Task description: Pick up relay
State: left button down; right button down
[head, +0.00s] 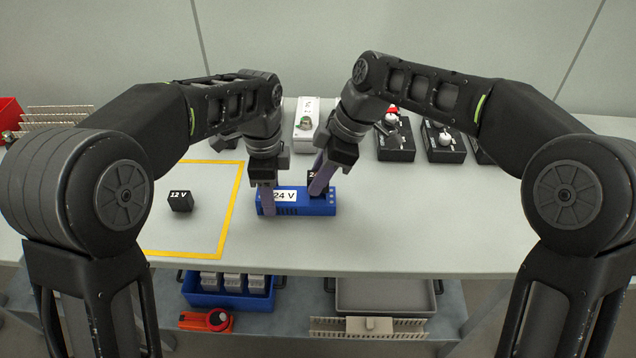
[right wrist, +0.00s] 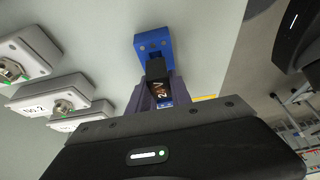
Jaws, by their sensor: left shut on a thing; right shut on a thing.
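A blue relay base (head: 290,208) with a white "24 V" label lies on the table in front of me; its end also shows in the right wrist view (right wrist: 152,43). My left gripper (head: 268,205) is shut on the base near its left end. My right gripper (head: 319,187) is shut on a black 24 V relay (right wrist: 158,72) at the right end of the base. The fingers mostly hide the relay in the head view. I cannot tell whether it is seated in the base or just above it. A black 12 V relay (head: 180,201) stands alone at the left.
Yellow tape (head: 229,215) outlines an area around the 12 V relay. White boxes (head: 304,125) and black boxes (head: 396,142) with switches stand at the back. Below the table edge are a blue bin (head: 205,297) and a grey tray (head: 385,298). The table right of the base is clear.

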notch_tip(320, 180, up, 8)
jog(key=shift+f, duration=0.15)
dwell(0.7)
jog(key=shift+r, duration=1.95)
